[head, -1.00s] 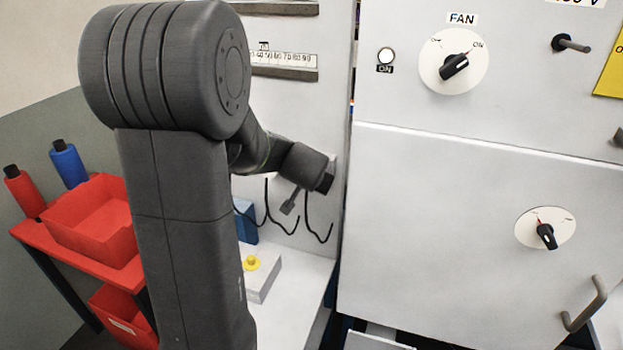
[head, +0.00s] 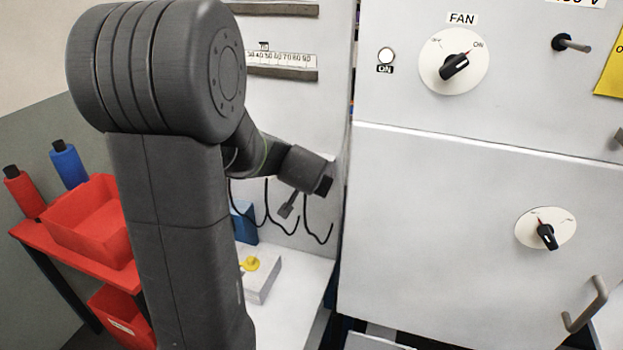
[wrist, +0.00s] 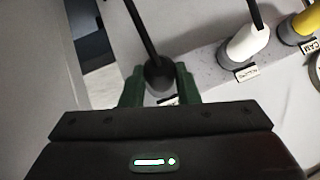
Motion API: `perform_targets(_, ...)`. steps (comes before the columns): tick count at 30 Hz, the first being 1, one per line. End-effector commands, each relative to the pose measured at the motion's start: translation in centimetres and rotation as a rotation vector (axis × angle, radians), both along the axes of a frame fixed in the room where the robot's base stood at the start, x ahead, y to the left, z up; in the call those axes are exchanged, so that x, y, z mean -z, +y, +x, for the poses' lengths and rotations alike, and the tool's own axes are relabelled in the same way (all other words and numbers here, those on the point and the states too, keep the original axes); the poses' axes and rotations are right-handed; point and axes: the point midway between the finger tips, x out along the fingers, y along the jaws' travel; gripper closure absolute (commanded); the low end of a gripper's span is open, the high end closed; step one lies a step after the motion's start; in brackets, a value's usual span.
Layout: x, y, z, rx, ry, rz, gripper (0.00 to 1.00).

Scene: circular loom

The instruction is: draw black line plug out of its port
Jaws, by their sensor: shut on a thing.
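In the wrist view, my gripper (wrist: 158,82) has its two green fingers closed on either side of the black line plug (wrist: 157,75). A black cable (wrist: 140,28) runs up and left from the plug. The port under the plug is hidden by the plug and my gripper, so I cannot tell how deep the plug sits. To the right, a white plug (wrist: 243,44) and a yellow plug (wrist: 304,24) stand in the same light strip.
Dark thin cables (head: 318,225) hang against the panel beside my wrist. A white cabinet (head: 430,220) with knobs stands close on the right. Red bins (head: 88,220) are at the left.

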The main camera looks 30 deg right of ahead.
Motion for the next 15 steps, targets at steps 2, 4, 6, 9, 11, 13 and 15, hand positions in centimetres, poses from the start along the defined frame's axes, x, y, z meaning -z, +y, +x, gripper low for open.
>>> perform_targets(2, 0.0, 0.1, -0.1, 0.000, -0.001, -0.001, 1.00)
perform_targets(4, 0.0, 0.2, -0.1, -0.001, 0.000, -0.001, 1.00)
perform_targets(6, 0.0, 0.3, -0.2, -0.001, 0.000, -0.001, 1.00)
perform_targets(9, 0.0, 0.7, -0.5, -0.001, 0.000, 0.000, 1.00)
perform_targets(11, 0.0, 1.1, -0.8, -0.002, 0.000, 0.000, 1.00)
perform_targets(13, -0.1, 1.5, -1.1, -0.002, 0.000, -0.001, 1.00)
perform_targets(15, 0.0, 2.0, -1.5, -0.002, 0.001, 0.000, 1.00)
